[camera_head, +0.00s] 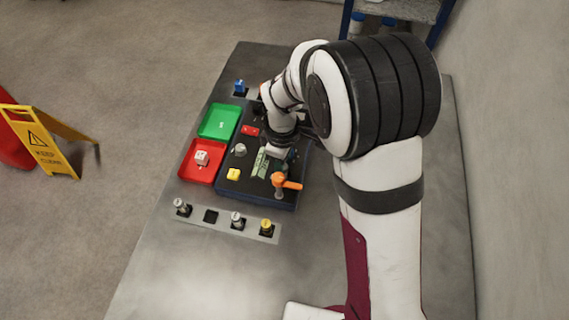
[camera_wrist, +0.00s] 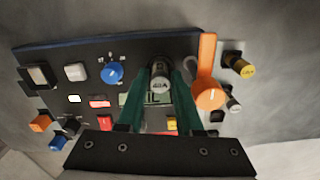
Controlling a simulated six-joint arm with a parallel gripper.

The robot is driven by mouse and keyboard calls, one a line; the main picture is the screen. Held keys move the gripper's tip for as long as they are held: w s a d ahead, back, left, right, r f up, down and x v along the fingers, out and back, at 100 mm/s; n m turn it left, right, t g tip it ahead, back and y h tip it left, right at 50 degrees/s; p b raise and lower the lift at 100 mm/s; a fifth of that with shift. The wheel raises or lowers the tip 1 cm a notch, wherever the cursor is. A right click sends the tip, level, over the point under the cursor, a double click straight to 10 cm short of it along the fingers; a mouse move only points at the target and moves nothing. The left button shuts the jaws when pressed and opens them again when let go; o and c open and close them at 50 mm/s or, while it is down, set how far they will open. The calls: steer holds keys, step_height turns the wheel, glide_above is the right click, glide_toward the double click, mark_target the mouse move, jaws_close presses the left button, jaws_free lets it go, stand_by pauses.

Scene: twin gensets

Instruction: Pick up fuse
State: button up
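A silver fuse (camera_wrist: 160,80) with a 40A mark on its cap is between the tips of my gripper (camera_wrist: 164,75) in the wrist view. Both green fingers look pressed against its sides. In the head view my gripper (camera_head: 277,148) is low over the dark panel, and my arm partly hides it. Two silver fuses (camera_head: 181,207) (camera_head: 237,219) and a yellow-capped fuse (camera_head: 266,228) stand in a grey strip at the panel's near side. The strip also has an empty black socket (camera_head: 210,216).
The panel (camera_head: 226,185) carries an orange handle (camera_head: 286,182) close to my gripper, a yellow button (camera_head: 233,174) and a grey knob (camera_head: 240,149). A green tray (camera_head: 215,121) and a red tray (camera_head: 194,175) with a white block (camera_head: 202,158) lie left. The near tabletop is clear.

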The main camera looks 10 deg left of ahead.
steer(key=shift+f, duration=0.3)
jaws_close()
